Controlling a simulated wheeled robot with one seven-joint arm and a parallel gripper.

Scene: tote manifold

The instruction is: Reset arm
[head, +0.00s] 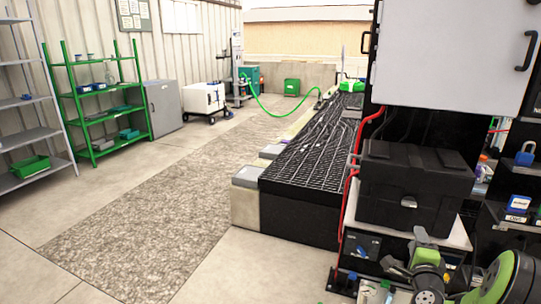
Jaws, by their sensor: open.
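My arm, with green and dark round joints, reaches in from the bottom right corner. My gripper (403,252) is at its left end, low in the picture, in front of the shelf under the black case. It is open, and I see nothing held in it. The finger details are small and partly hard to make out. The black case (415,186) sits above and behind my gripper on a pale ledge.
A black rack (350,262) with small items stands close around my arm. A black grid-topped bench (305,160) runs into the distance. Green shelves (106,110) and a grey cabinet (164,107) line the left wall. The gravel strip (160,230) and concrete floor are clear.

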